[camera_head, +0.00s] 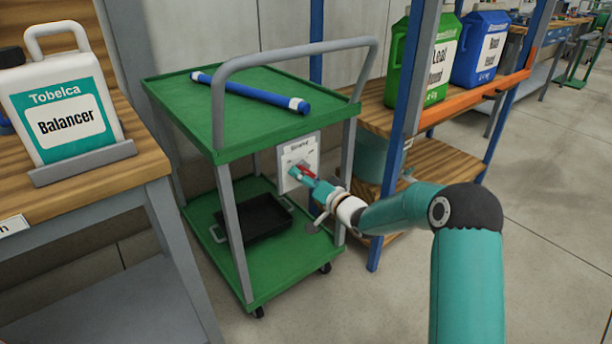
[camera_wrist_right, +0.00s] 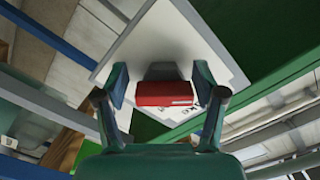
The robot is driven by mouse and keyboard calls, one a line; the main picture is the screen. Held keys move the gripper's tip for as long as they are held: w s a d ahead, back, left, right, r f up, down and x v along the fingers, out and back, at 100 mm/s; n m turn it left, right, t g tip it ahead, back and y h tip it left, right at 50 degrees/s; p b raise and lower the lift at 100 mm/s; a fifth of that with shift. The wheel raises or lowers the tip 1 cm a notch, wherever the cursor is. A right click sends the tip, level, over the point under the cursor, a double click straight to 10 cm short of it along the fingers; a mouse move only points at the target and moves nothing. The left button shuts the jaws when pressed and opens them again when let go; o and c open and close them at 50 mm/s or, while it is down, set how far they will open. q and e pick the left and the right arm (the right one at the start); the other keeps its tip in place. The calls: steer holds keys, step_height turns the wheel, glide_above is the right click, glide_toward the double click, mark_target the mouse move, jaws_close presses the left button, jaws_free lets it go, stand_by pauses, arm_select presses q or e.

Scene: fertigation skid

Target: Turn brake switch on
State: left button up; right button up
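The brake switch is a red handle (camera_wrist_right: 165,94) on a pale plate (camera_head: 299,160) fixed to the front of the green cart. The plate also shows in the right wrist view (camera_wrist_right: 185,32), tilted in the picture. In the head view the red handle (camera_head: 307,171) is partly hidden by my right gripper (camera_head: 303,174). The right wrist view shows that gripper (camera_wrist_right: 160,82) open, with one finger on each side of the red handle. Narrow gaps seem to remain, but I cannot tell whether a finger touches it. My left gripper is not in view.
The green cart (camera_head: 180,97) carries a blue tube (camera_head: 252,92) on top and a black tray (camera_head: 254,218) below. A bench with a Balancer jug (camera_head: 70,110) is at left. Floor at right is clear.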

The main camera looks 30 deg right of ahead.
steer(key=shift+o, duration=0.6)
steer(key=shift+d+r, duration=0.15)
steer(key=shift+r, duration=0.1)
steer(key=shift+s+d, duration=0.1)
steer(key=shift+s, duration=0.25)
steer(key=s, duration=1.1)
steer(key=shift+d, duration=0.35)
steer(key=shift+s, duration=0.1)
